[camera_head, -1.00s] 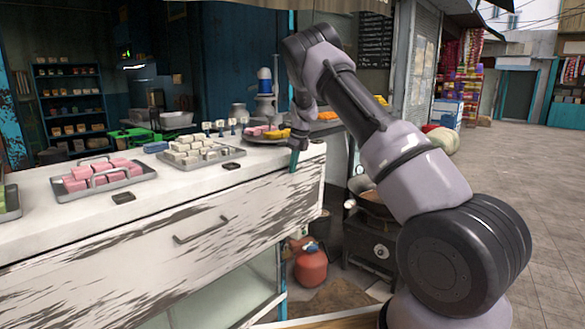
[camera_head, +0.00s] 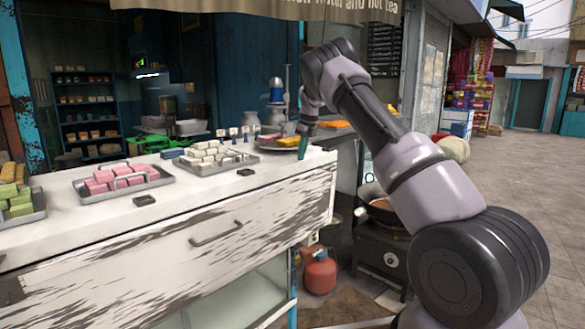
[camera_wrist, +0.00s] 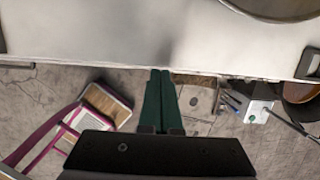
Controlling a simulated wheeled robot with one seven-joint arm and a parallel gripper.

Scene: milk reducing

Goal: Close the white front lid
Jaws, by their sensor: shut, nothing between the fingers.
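The white front lid (camera_head: 160,250) is a weathered panel on the counter's front, with a bar handle (camera_head: 216,233). A glass-like pane (camera_head: 220,300) shows below its lower edge. I cannot tell from this angle how far the lid stands out from the counter. My gripper (camera_head: 301,157) points down near the right end of the counter, with no visible hold on the lid. In the wrist view its green fingers (camera_wrist: 160,73) are together and empty, their tips close to the edge of a white surface (camera_wrist: 120,45). The handle is not visible in the wrist view.
On the counter top (camera_head: 60,235) stand a tray of pink sweets (camera_head: 120,181), a tray of pale sweets (camera_head: 213,158) and a tray of green sweets (camera_head: 18,203). A red gas cylinder (camera_head: 319,272) and a stove (camera_head: 380,255) stand right of the counter. Pavement lies open farther right.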

